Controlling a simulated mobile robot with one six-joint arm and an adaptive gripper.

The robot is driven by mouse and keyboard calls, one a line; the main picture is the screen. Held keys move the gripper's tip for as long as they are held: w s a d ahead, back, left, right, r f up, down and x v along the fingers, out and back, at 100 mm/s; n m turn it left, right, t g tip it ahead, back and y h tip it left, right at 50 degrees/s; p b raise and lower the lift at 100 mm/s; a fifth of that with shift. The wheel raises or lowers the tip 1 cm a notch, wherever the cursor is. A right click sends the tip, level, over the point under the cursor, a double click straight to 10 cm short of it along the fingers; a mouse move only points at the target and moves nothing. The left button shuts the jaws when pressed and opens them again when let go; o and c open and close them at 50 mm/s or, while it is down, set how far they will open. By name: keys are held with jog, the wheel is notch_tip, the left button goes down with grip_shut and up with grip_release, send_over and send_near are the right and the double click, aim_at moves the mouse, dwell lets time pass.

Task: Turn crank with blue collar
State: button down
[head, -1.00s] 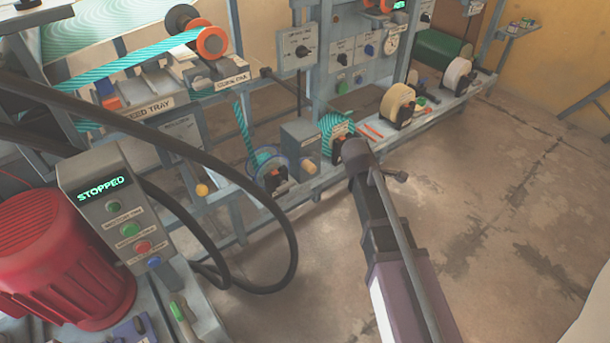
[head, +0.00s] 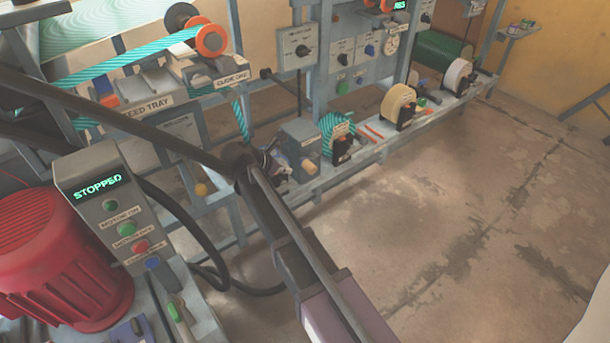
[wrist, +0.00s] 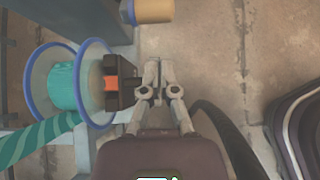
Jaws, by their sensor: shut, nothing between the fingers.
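In the wrist view, a tan cylindrical handle (wrist: 152,11) with a narrow blue collar (wrist: 130,12) is at the top, beyond my fingertips. In the head view the tan handle (head: 307,166) sticks out of a grey box; its collar is too small to make out there. My gripper (wrist: 157,68) is shut and empty. It is apart from the handle and just right of a black block (wrist: 120,83) with an orange face; I cannot tell whether it touches that block. In the head view my wrist hides most of this area.
A blue-rimmed reel (wrist: 40,85) with teal strip is left of the black block. More reels, such as a cream one (head: 397,103), line the low rail. A console (head: 95,190) reads STOPPED beside a red motor (head: 50,250). Black hoses cross the left. Floor at right is clear.

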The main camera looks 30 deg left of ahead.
jog(key=shift+a, duration=0.1)
dwell(0.4)
jog(key=shift+b+x, duration=0.85)
jog(key=shift+x, duration=0.25)
jog(key=b+x, duration=0.5)
jog(key=x, duration=0.2)
jog(key=shift+w+f, duration=0.15)
jog(key=shift+f, duration=0.15)
jog(key=shift+w+d+r+p, duration=0.2)
jog(key=shift+d+p, duration=0.05)
jog(key=shift+p, duration=0.05)
